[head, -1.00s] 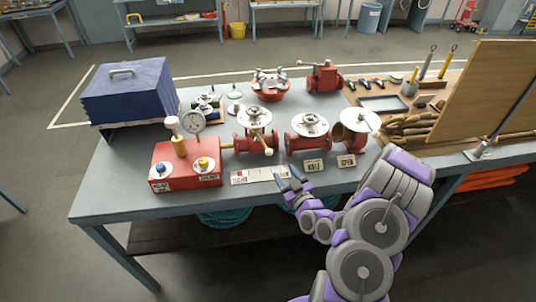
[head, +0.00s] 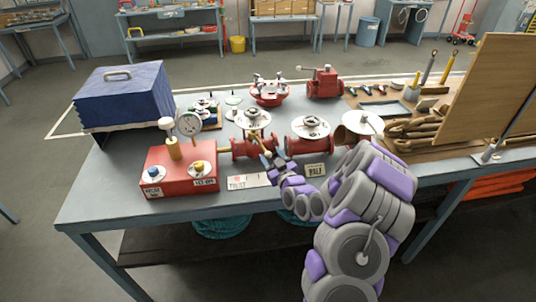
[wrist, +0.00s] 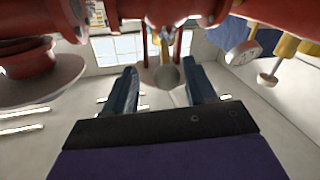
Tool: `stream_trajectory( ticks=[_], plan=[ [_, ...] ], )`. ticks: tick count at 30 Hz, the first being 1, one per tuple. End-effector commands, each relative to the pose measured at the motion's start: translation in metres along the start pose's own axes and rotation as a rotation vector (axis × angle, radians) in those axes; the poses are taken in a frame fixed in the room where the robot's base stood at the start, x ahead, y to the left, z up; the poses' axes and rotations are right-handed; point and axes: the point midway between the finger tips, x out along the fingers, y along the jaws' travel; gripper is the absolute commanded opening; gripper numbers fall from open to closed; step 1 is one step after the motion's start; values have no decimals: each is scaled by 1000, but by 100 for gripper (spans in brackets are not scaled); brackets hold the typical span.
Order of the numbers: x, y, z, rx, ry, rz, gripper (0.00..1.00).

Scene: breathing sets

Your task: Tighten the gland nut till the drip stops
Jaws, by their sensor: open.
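A red flanged valve (head: 240,147) with a pale round top stands left of centre on the bench, joined to a red box (head: 178,178). My gripper (head: 272,162) is at the front of this valve, close to the handle. In the wrist view, my gripper's two dark fingers (wrist: 162,82) are apart, with a pale round knob (wrist: 167,77) showing between them under red pipework (wrist: 260,14). Contact cannot be told. The gland nut and any drip cannot be made out.
A second red valve (head: 310,143) stands close right of my gripper. Cards (head: 248,181) lie along the front. A blue case (head: 125,95) is at the back left, a wooden board (head: 490,90) at right.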

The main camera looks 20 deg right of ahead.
Motion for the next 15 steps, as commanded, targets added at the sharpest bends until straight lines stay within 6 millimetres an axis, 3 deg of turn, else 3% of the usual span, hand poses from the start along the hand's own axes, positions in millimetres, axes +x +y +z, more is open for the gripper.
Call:
stream_trajectory(
  ticks=[6, 15],
  plan=[
    [22, -3, 0, -1, -1, -3, 56],
    [28, 0, 0, 1, -1, -2, 56]
  ],
)
